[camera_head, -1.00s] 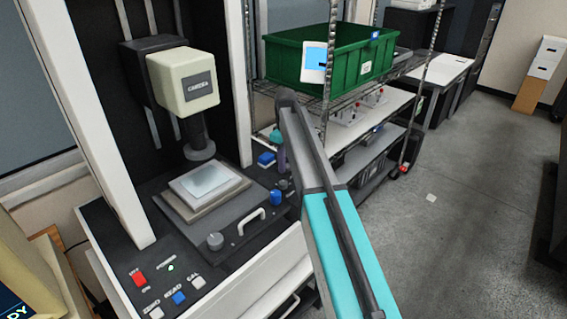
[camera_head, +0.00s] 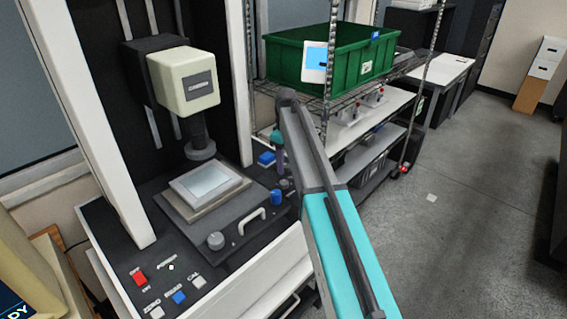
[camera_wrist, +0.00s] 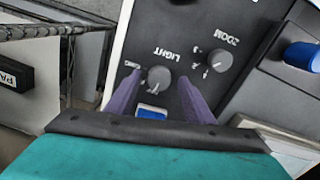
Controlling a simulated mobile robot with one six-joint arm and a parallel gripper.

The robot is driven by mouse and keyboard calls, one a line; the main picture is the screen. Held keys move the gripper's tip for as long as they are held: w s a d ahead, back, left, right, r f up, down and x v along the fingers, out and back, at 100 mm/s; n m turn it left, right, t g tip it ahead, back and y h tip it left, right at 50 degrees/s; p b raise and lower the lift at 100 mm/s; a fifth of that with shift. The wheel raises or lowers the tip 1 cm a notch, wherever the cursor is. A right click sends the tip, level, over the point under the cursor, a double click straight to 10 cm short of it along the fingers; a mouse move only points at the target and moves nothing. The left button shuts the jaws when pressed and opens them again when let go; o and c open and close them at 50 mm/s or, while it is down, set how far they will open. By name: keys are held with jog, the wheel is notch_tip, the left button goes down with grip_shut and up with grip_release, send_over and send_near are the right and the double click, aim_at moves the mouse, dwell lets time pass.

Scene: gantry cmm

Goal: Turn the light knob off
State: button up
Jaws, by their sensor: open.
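The light knob (camera_wrist: 158,77) is a round grey knob on a black panel in the wrist view, with an upside-down LIGHT label beside it. My gripper (camera_wrist: 160,84) is open, with its two purple fingers on either side of this knob. Whether the fingers touch it I cannot tell. The small marks around the knob are too blurred to read, so its setting is unclear. In the head view my arm covers part of this area, and only part of my gripper (camera_head: 278,145) shows, over the right end of the machine's panel.
A similar zoom knob (camera_wrist: 219,60) sits close to the light knob. A blue button (camera_wrist: 151,111) is below it, and a blue cylinder (camera_wrist: 302,56) stands at the right. In the head view, a wire shelf with a green bin (camera_head: 330,56) stands just behind my arm.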

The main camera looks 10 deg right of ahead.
aim_at(286, 165)
jog(key=shift+r, duration=0.15)
notch_tip(286, 165, up, 14)
jog(key=b, duration=0.3)
jog(key=shift+f, duration=0.25)
dwell(0.4)
